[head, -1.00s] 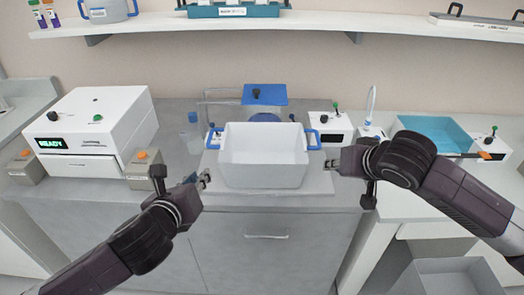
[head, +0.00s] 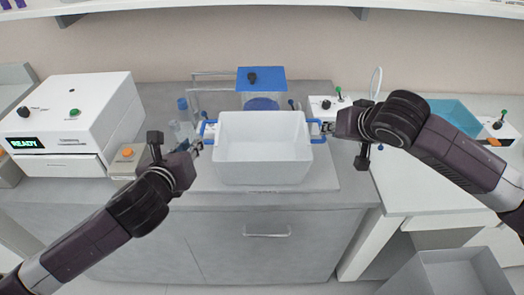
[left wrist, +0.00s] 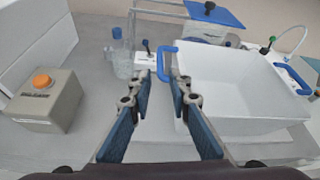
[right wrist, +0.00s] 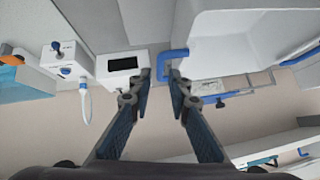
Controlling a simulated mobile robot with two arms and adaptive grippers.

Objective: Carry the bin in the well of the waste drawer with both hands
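The white bin (head: 262,165) stands upright on a pale slab on the grey counter, with a blue handle on each side. My left gripper (head: 196,147) is at the left handle (left wrist: 163,62); in the left wrist view its fingers are apart, with the handle at the gap between the tips. My right gripper (head: 329,128) is at the right handle (right wrist: 164,64); its fingers are also apart, with the handle between or just beyond the tips. The waste drawer is probably the grey front (head: 285,255) below, which looks shut; no well shows.
A white READY machine (head: 75,115) and an orange-button box (head: 128,160) stand left. A clear bottle (head: 185,118) is close by my left gripper. A blue-lidded container (head: 262,82) stands behind the bin, a teal tray (head: 452,116) right. A grey open box (head: 450,275) is low at right.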

